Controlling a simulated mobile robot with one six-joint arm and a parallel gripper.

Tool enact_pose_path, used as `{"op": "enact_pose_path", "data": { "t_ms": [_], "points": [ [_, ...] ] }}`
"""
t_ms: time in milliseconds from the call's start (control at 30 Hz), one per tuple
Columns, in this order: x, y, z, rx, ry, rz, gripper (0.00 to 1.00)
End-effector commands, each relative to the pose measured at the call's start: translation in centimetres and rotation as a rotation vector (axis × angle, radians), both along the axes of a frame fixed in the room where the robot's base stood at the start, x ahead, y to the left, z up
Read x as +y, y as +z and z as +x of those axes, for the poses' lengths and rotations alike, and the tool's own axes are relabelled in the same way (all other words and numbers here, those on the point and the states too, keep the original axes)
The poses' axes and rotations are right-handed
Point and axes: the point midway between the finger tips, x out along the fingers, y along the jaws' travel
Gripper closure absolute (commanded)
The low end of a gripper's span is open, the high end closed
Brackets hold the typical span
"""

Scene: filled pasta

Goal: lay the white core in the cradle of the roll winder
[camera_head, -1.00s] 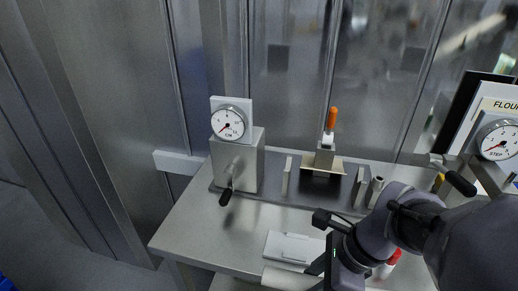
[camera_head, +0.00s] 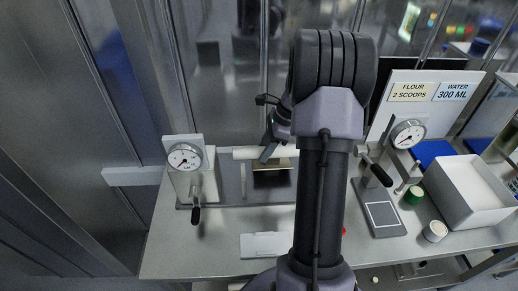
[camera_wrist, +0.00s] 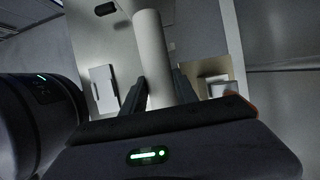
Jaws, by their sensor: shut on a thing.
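The white core (camera_head: 246,153) is a plain pale tube lying level in the head view. My gripper (camera_head: 270,152) is shut around it, and the wrist view shows the core (camera_wrist: 152,45) between the two fingers (camera_wrist: 157,92). The core appears above the back part of the roll winder (camera_head: 194,180), a grey box with a round dial and a black-handled crank. A thin upright plate (camera_head: 243,182) of the winder stands below the core. My arm hides the right part of the winder, so contact with the cradle cannot be told.
A white flat block (camera_head: 262,245) lies at the bench front. To the right stand a second dial with a crank (camera_head: 406,136), a grey plate with a white outline (camera_head: 380,213), a green-sided jar (camera_head: 413,195) and a large white box (camera_head: 470,190). A metal wall closes the back.

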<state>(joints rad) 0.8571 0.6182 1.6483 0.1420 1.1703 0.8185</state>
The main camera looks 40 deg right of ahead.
Motion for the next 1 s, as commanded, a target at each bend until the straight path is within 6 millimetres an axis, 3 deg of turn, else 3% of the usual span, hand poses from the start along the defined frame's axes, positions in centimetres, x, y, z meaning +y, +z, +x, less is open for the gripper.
{"op": "enact_pose_path", "data": {
  "t_ms": [600,967,1000],
  "points": [
    [0.1,-8.1,0.0,0.000,0.001,0.000,1.00],
    [0.1,-8.9,0.0,0.000,0.001,0.000,1.00],
    [0.1,-8.9,0.0,0.000,0.001,0.000,0.61]
  ]
}}
